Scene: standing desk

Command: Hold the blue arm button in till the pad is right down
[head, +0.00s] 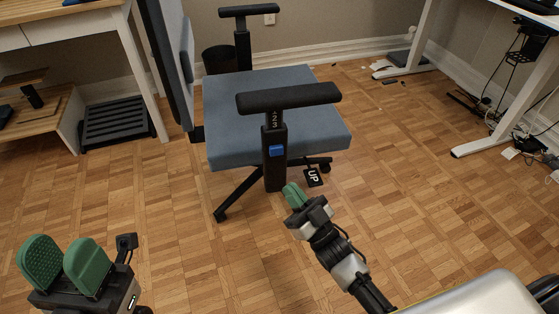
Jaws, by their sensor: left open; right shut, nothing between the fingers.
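The blue button (276,151) sits on the black post (274,170) of the chair's near armrest. The black arm pad (289,97) is on top of that post, with a stretch of numbered stem showing beneath it. My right gripper (294,194) is shut and empty, just below and to the right of the post's lower end, apart from the button in the picture. My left gripper (66,262) is open and empty at the lower left, far from the chair.
The chair has a blue seat (300,78) and a second armrest (249,11) behind. A tag marked UP (313,177) hangs under the seat. A wooden desk (60,22) stands left and a white desk frame (500,109) right, with cables. The floor between is mostly clear.

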